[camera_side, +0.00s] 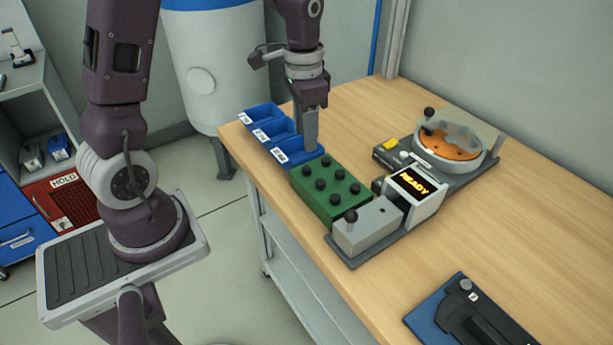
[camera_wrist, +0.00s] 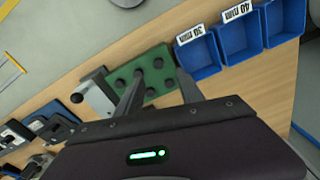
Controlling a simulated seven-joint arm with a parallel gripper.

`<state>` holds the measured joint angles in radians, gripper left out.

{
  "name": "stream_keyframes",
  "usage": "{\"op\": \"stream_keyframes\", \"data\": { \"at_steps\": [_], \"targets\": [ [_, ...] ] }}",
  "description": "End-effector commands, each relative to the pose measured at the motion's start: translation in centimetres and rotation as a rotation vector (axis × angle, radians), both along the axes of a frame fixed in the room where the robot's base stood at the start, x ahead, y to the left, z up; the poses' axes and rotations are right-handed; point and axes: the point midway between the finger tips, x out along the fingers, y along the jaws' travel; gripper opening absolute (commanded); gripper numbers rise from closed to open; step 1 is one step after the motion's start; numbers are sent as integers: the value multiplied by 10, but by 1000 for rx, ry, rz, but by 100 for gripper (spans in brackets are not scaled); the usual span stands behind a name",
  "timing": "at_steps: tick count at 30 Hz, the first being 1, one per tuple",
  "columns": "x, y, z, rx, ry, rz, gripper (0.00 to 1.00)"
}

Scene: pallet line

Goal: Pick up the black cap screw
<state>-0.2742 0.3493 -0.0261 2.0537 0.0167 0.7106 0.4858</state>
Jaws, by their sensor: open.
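Several black cap screws (camera_side: 320,185) stand upright in a green block (camera_side: 312,203) on the wooden bench, their dark round heads showing on top. The same screws (camera_wrist: 158,63) and green block (camera_wrist: 150,53) show in the wrist view, partly hidden by my fingers. My gripper (camera_side: 311,146) points down at the near blue bin, just behind the green block. In the wrist view my gripper (camera_wrist: 160,78) has its two fingers spread apart with nothing held between them. Which screw lies closest to the fingers is unclear.
A row of blue bins (camera_side: 262,112) with white labels stands behind the block; two labels read 30 mm and 40 mm. A fixture with a READY display (camera_side: 414,186) stands right of the block. A blue tray (camera_side: 428,314) lies at the front.

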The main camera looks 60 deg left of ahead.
Motion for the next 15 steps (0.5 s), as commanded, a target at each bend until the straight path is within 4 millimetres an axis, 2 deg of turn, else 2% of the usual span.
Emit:
{"op": "stream_keyframes", "data": {
  "at_steps": [1,4,15],
  "targets": [
    [3,3,-10,-5,17,-6,45],
    [5,6,-22,-9,28,-14,45],
    [1,-1,-82,-9,30,-13,45]
  ]
}}
